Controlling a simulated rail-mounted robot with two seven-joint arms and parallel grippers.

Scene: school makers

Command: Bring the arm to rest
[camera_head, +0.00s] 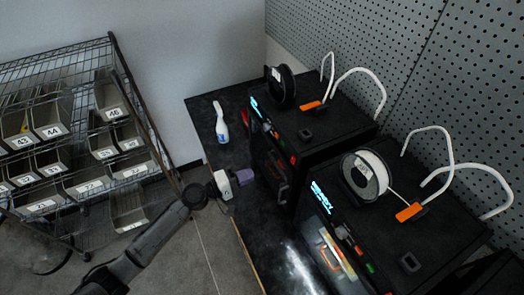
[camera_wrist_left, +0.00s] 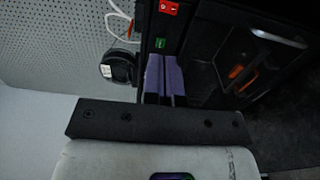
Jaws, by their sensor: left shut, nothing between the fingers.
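My left arm comes in from the lower left in the head view. My left gripper (camera_head: 246,176) has purple fingers that are shut with nothing between them. It is held at the near edge of the dark bench, close to the front of the farther 3D printer (camera_head: 310,125). In the left wrist view the two purple fingers (camera_wrist_left: 164,75) lie side by side, close to the printer's front with its red switch (camera_wrist_left: 169,8). I cannot tell whether they touch it. My right gripper does not show.
A nearer 3D printer (camera_head: 440,235) carries a white spool (camera_head: 364,175). A spray bottle (camera_head: 220,122) stands on the bench (camera_head: 203,112) beside the farther printer. A wire rack with numbered bins (camera_head: 50,130) stands at the left. Open floor (camera_head: 195,262) lies between rack and bench.

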